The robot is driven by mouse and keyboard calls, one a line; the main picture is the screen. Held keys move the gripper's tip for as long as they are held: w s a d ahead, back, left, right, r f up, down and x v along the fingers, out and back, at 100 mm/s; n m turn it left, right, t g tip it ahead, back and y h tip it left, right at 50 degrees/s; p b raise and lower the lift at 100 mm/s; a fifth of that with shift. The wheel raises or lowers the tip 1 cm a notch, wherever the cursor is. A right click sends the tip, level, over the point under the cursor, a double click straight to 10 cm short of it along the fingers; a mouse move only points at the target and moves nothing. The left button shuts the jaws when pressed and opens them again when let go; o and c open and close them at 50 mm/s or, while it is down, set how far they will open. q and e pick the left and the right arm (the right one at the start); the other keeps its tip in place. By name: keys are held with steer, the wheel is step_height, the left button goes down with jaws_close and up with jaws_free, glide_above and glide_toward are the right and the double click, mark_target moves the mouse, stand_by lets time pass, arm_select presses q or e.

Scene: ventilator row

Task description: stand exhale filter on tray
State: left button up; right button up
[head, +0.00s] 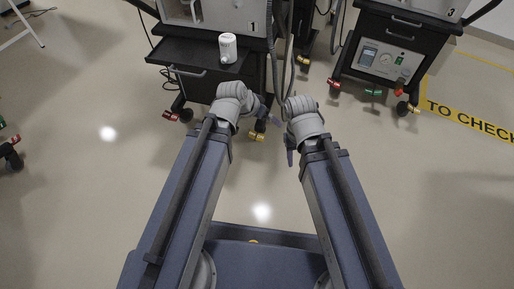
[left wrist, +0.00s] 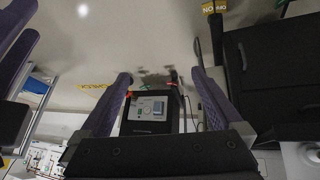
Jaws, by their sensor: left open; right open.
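The exhale filter (head: 228,48), a white cylinder with a small round port low on its near side, stands upright on the black pull-out tray (head: 180,54) of the ventilator cart marked 1, near the tray's right end. A white part, seemingly the same filter, shows cut off at the lower right of the left wrist view (left wrist: 304,158). My left gripper (head: 266,112) is below and right of the tray, apart from the filter; its purple fingers are spread and empty in the left wrist view (left wrist: 163,92). My right gripper (head: 290,152) is empty, farther from the tray, mostly hidden by its wrist.
Cart 1 (head: 255,76) has coloured casters and hoses hanging on its right side. A white stand leg (head: 28,24) is at the upper left.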

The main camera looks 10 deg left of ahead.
arm_select(q)
steer(key=s+f+g+y, duration=0.1)
steer(key=s+g+y, duration=0.1)
steer(key=s, duration=0.4)
steer(key=s+f+n+g+y, duration=0.1)
steer(key=s+f+g+y, duration=0.1)
steer(key=s, duration=0.3)
steer(key=shift+s+a+f+g+y, duration=0.15)
steer(key=shift+s+a+g+y, duration=0.35)
steer(key=shift+y, duration=0.4)
steer(key=shift+w+d, duration=0.1)
steer(key=shift+c, duration=0.2)
